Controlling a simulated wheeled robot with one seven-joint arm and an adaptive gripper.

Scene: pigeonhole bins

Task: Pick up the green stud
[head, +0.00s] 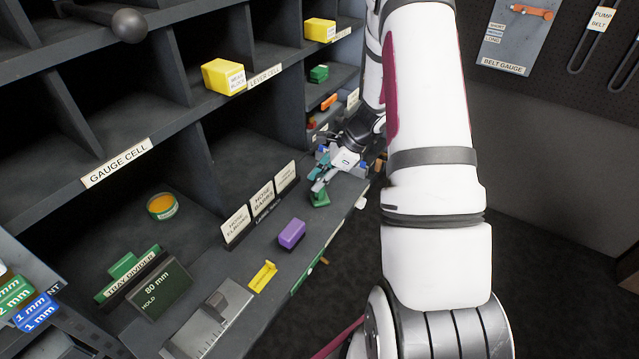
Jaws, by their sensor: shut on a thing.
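My gripper (321,188) reaches down to the front part of the shelf, right of the picture's middle. It is shut on a small green piece, which I take to be the green stud (320,199). The stud shows just below the fingertips, at or very near the shelf surface; I cannot tell whether it touches. The fingers hide its upper part. Another green block (318,74) sits in a cell further back.
A purple block (291,234) and a yellow piece (263,276) lie on the shelf nearer me. Label cards (262,203) stand left of my gripper. A grey metal tool (207,322), a tray divider (127,273) and a round tin (162,206) are further left. The shelf's front edge is close.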

